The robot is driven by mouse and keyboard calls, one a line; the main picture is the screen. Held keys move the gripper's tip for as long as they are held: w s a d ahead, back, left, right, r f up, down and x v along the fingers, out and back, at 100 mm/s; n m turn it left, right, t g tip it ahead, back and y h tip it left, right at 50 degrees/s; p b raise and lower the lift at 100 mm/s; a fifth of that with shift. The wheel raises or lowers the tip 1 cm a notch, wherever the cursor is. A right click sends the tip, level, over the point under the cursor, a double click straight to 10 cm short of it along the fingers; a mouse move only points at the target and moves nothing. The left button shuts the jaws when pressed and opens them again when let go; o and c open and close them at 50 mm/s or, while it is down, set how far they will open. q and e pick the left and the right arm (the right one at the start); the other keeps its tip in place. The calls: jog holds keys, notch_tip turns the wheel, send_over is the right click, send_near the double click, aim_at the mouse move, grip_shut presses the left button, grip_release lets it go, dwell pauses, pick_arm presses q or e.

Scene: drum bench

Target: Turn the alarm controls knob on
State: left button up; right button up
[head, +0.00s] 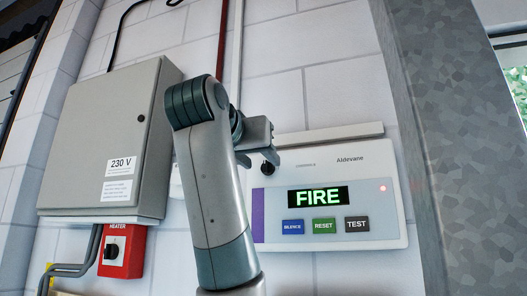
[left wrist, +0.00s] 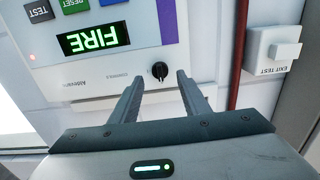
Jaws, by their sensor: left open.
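The alarm panel (head: 375,185) is a white box on the wall with a lit green FIRE display and a small red light. The controls knob (head: 267,168) is small and black, at the panel's upper left, partly behind my left gripper (head: 262,150). In the left wrist view the panel (left wrist: 90,70) appears upside down, and the knob (left wrist: 160,71) sits just beyond and between the fingertips. My left gripper (left wrist: 159,82) is open, one finger on each side of the knob, with nothing held. Whether the fingers touch the panel is unclear. My right gripper is not in view.
Blue SILENCE (head: 292,227), green RESET (head: 325,226) and dark TEST (head: 357,225) buttons line the panel's bottom. A grey 230 V cabinet (head: 105,130) and a red HEATER switch box (head: 122,252) are left. An EXIT TEST switch (left wrist: 272,52) and red pipe (left wrist: 240,50) are nearby.

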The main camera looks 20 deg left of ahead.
aim_at(265, 165)
pick_arm(q)
jog(key=shift+w+p, duration=0.75)
jog(key=shift+w, duration=0.95)
jog(key=c, duration=1)
